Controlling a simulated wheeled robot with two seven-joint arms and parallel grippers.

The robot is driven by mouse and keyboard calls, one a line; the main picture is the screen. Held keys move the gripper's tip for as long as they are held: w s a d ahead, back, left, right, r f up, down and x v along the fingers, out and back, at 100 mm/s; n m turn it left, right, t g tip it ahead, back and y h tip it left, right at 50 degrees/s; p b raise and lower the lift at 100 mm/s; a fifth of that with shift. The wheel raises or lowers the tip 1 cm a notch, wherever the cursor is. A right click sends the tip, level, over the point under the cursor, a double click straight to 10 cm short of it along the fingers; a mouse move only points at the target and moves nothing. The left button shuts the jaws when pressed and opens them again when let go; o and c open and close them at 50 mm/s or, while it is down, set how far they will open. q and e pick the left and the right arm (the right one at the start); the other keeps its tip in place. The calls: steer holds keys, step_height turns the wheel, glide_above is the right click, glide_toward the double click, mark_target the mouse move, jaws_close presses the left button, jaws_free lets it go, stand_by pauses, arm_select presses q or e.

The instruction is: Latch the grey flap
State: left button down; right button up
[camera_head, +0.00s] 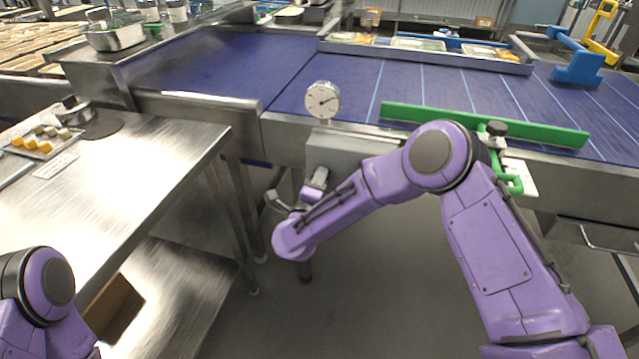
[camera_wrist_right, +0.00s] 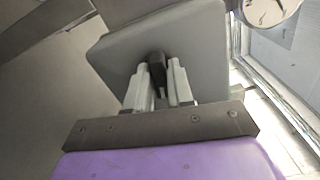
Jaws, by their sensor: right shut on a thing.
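A grey flap (camera_wrist_right: 190,50) with rounded corners fills the upper middle of the right wrist view. In the head view a grey box front (camera_head: 345,150) shows at the conveyor's near side, below a round dial, partly hidden by my right arm. A dark knob (camera_wrist_right: 157,68) sticks out from the flap. My right gripper (camera_wrist_right: 160,82) is shut on this knob, with a light finger on each side. In the head view the right gripper (camera_head: 318,182) is at the box's lower left, small and partly covered. My left gripper is out of view; only part of that arm shows at lower left.
The dial (camera_head: 323,99) stands above the box. The blue conveyor (camera_head: 340,80) runs behind, with a green bar (camera_head: 485,124) along it. A steel table (camera_head: 120,165) stands at left. Green handles (camera_head: 513,183) are at right, close to my right arm.

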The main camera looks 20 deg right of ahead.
steer(key=shift+m, duration=0.6)
steer(key=m+b, duration=0.2)
steer(key=m, duration=0.1)
steer(key=shift+b, duration=0.4)
steer(key=shift+f, duration=0.1)
